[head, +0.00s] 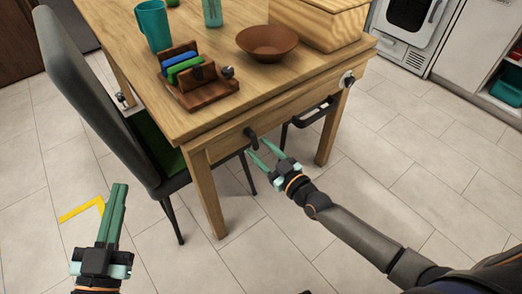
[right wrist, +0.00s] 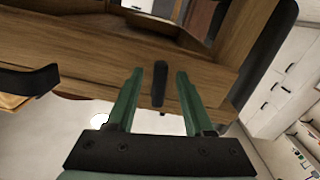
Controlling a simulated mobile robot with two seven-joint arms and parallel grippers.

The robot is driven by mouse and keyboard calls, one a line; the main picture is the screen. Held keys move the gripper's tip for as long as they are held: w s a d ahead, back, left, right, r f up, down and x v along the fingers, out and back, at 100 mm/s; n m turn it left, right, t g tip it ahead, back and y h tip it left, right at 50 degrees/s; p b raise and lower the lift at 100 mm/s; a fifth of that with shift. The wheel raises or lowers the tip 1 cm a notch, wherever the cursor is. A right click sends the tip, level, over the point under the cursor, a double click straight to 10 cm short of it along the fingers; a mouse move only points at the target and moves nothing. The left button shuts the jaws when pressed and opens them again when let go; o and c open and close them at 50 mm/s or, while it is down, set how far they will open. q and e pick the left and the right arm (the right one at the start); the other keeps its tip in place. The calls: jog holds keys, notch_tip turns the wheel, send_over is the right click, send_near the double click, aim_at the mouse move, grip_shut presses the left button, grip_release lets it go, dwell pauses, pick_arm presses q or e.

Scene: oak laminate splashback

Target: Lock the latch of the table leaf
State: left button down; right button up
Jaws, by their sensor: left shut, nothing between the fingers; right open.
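The wooden table (head: 290,100) stands in the middle of the head view. A small dark latch handle (head: 252,136) sits on its front apron. In the right wrist view the latch (right wrist: 159,84) points upright in the picture, between the fingers and apart from both. My right gripper (head: 265,152) is open, just in front of the latch; it also shows in the right wrist view (right wrist: 157,95). My left gripper (head: 119,188) is shut and empty, at the lower left, away from the table.
A dark chair (head: 85,100) stands against the table's left side. On the tabletop are a teal cup (head: 153,26), a brown bowl (head: 268,42), a wooden box (head: 318,22) and a small rack (head: 205,94). A round grey knob (head: 347,79) is at the apron's right end. Floor in front is clear.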

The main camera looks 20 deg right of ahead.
grip_shut()
dwell(0.4)
